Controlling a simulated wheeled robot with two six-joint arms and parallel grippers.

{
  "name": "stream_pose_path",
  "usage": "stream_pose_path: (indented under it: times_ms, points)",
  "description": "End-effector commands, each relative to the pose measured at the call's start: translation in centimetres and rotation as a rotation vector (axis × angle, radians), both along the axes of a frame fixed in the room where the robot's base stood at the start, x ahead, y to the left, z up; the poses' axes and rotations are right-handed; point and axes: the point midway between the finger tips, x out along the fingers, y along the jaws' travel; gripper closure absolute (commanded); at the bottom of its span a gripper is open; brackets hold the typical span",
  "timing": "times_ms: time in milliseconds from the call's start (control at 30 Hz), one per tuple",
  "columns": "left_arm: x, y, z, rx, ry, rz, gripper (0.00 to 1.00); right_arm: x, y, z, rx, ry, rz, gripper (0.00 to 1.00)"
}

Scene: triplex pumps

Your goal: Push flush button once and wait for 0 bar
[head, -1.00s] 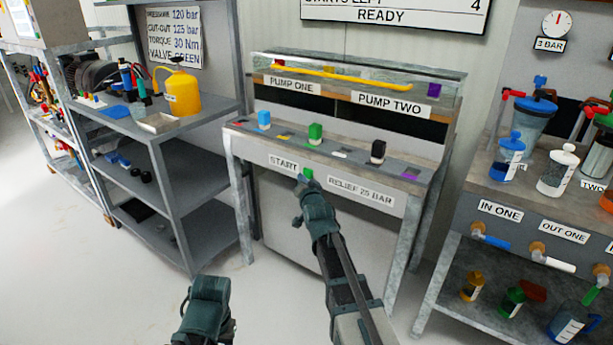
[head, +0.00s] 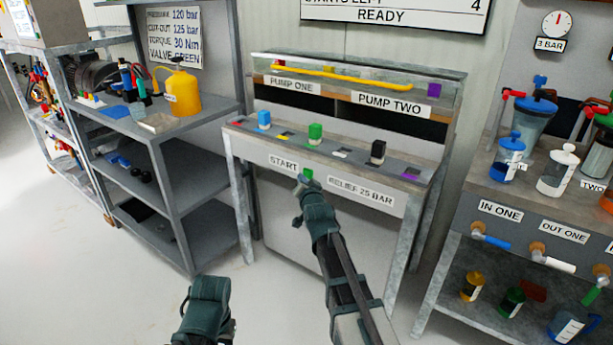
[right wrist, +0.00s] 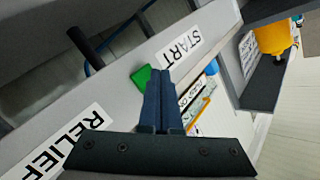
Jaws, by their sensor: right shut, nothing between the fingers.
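A green button (head: 307,174) is on the front edge of the middle bench, beside the START label (head: 283,163). My right gripper (head: 304,184) is shut and empty, with its tips right at this button. In the right wrist view the shut fingers (right wrist: 158,78) lie beside the green button (right wrist: 141,76); whether they touch it I cannot tell. No label reading flush is legible. A round gauge (head: 557,23) at the upper right has a 3 BAR plate (head: 549,44) under it. My left arm shows at the bottom, its fingers not clear.
The bench top holds blue, green (head: 315,133) and black (head: 378,151) blocks. A RELIEF 25 BAR label (head: 361,191) is on its front. A board (head: 395,14) reads READY. A shelf with a yellow can (head: 181,92) stands left; a bench with jars (head: 557,170) stands right.

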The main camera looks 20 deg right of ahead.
Motion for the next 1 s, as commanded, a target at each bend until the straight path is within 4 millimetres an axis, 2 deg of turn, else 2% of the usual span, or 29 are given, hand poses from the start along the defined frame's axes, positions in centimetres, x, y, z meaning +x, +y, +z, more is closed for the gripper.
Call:
stream_pose_path:
  times_ms: [1000]
  points:
    - [0.0,0.0,0.02,0.0,0.0,0.0,0.54,0.55,-0.74,0.02,-0.001,0.0,0.0,1.0]
